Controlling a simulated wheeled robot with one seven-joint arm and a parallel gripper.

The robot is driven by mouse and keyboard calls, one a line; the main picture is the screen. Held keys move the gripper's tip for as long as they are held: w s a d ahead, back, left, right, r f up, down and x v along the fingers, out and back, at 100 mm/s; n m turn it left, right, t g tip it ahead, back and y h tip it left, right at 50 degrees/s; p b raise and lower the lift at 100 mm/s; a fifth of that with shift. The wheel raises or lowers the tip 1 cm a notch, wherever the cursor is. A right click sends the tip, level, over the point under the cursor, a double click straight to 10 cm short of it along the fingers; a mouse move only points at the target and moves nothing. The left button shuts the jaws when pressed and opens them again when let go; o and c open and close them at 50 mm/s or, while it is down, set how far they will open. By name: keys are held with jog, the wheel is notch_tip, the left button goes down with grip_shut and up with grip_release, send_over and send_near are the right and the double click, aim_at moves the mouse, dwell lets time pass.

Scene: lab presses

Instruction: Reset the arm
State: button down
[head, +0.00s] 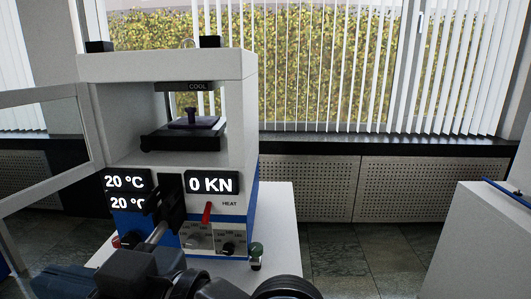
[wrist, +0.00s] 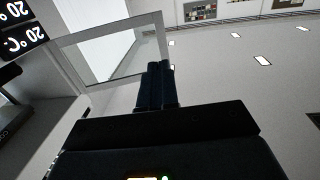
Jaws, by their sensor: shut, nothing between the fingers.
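My arm reaches up from the bottom of the head view, and my gripper (head: 170,195) is in front of the lower front panel of the lab press (head: 100,68). In the wrist view the two dark fingers of my gripper (wrist: 154,70) lie side by side, shut and empty. The press is white and blue, and its displays read 20 °C, 20 °C and 0 KN. Its framed door (head: 45,150) stands open to the left; the door frame (wrist: 82,60) also shows in the wrist view. My gripper hides part of the panel.
A white cabinet (head: 475,245) stands at the right, with open floor (head: 345,245) between.

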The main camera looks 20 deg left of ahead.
jog(key=w+d+f+m+t+h, duration=0.25)
jog(key=d+f+m+t, duration=0.35)
jog(key=d+f, duration=0.3)
jog(key=w+d+f+m+t+h, duration=0.25)
jog(key=d+f+m+t, duration=0.35)
jog(key=d+f, duration=0.3)
jog(key=s+d+f+m+t+h, duration=0.2)
jog(key=d+f+m+h, duration=0.1)
jog(key=d, duration=0.4)
jog(key=s+d+f+m+t+h, duration=0.2)
jog(key=s+d+f, duration=0.1)
jog(key=d, duration=0.3)
jog(key=s+d+r+m+h, duration=0.1)
jog(key=s+d+r+h, duration=0.1)
jog(key=s+d+h, duration=0.2)
jog(key=s+d+r+m+t+h, duration=0.1)
jog(key=s+d+r+h, duration=0.1)
jog(key=s+d, duration=0.9)
jog(key=s+h, duration=0.1)
jog(key=s, duration=0.2)
jog(key=shift+r+m+h, duration=0.25)
jog(key=shift+m+h, duration=0.05)
jog(key=shift+h, duration=0.1)
